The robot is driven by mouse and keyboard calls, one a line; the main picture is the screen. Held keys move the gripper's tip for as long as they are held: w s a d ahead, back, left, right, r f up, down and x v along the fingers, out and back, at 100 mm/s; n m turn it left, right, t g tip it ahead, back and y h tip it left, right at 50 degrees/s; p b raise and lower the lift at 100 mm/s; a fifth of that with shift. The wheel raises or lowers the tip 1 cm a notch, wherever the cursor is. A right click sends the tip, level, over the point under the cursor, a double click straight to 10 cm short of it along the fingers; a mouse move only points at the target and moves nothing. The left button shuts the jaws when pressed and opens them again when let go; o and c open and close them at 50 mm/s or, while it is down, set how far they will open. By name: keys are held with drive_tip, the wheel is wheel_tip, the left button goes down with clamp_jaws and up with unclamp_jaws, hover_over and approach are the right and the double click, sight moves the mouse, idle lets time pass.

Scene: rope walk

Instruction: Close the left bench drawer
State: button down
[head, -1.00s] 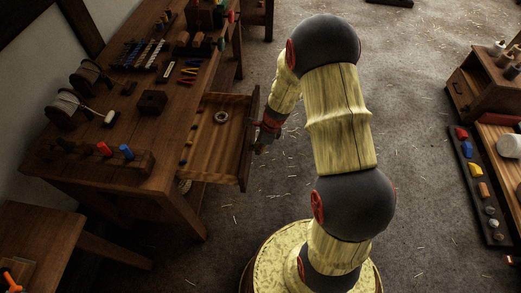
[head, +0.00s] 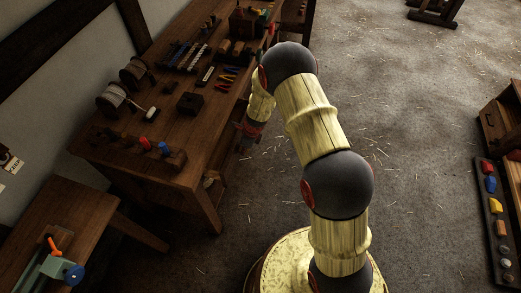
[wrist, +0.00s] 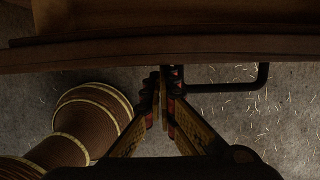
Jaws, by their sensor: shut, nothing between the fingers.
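The left bench drawer's wooden front (wrist: 90,56) runs across the top of the wrist view, with a black bar handle (wrist: 262,78) at right. In the head view the drawer's inside no longer shows beyond the edge of the workbench (head: 137,152); the drawer is in or nearly in, and I cannot tell whether a small gap is left. My gripper (wrist: 165,72) is shut and empty. Its fingertips are at the drawer front, left of the handle, touching or very close. In the head view my gripper (head: 243,143) is beside the bench's right edge.
Spools (head: 112,97), colored tools and a peg block (head: 158,152) stand on the bench top. A lower side table (head: 75,205) is at front left. A dark tray of colored pieces (head: 497,215) lies at right. The straw-strewn floor (head: 400,120) between is clear.

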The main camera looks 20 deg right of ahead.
drive_tip(key=p, duration=0.4)
approach(225, 146)
drive_tip(key=a+f, duration=0.1)
drive_tip(key=s+f, duration=0.1)
drive_tip(key=s+a+f, duration=0.1)
drive_tip(key=shift+s+a+f, duration=0.25)
drive_tip(key=shift+a+f, duration=0.05)
drive_tip(key=shift+f, duration=0.1)
